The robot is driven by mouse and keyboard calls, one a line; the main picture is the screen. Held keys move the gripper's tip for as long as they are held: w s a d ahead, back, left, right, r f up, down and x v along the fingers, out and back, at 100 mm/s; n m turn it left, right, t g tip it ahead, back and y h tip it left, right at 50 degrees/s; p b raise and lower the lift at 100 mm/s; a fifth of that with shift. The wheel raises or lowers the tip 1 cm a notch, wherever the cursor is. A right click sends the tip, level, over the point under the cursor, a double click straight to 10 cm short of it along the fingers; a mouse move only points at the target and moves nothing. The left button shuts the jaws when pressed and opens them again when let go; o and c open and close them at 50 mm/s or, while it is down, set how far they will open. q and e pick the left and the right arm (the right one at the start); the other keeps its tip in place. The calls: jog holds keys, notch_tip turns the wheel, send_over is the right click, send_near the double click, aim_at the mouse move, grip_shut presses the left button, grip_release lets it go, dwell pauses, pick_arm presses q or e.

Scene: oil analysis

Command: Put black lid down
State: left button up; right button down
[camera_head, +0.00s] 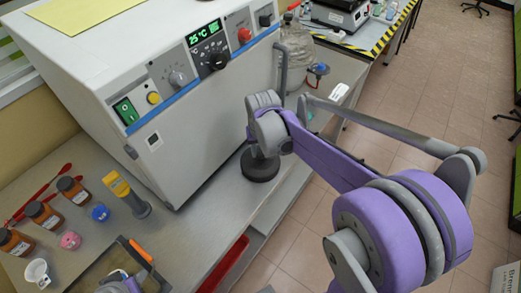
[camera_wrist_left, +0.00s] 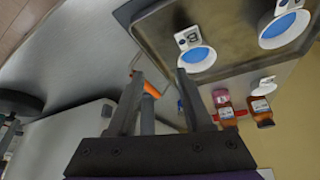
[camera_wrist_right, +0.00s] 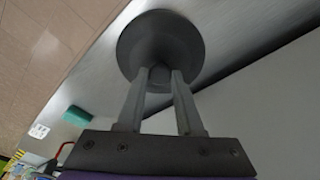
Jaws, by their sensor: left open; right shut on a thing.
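The black lid (camera_head: 260,168) is a round dark disc with a knob, low over the grey counter beside the white oven's front right corner. My right gripper (camera_head: 264,150) is above it, shut on its knob. In the right wrist view the lid (camera_wrist_right: 160,28) faces the camera, its knob between the fingertips (camera_wrist_right: 159,78). I cannot tell whether the lid touches the counter. My left gripper (camera_wrist_left: 160,80) is open and empty, with its fingers apart near an orange-handled tool (camera_wrist_left: 150,88). In the head view only part of my left arm shows at the bottom edge.
The white oven (camera_head: 190,90) stands behind and left of the lid. Brown bottles (camera_head: 42,214), a yellow-topped device (camera_head: 126,192) and a white cup (camera_head: 38,271) are at the left. A red bin (camera_head: 232,262) sits below the counter edge.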

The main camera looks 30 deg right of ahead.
jog(key=shift+f, duration=0.2)
jog(key=c, duration=0.6)
grip_release()
jog(key=shift+r, duration=0.1)
jog(key=shift+o, duration=0.2)
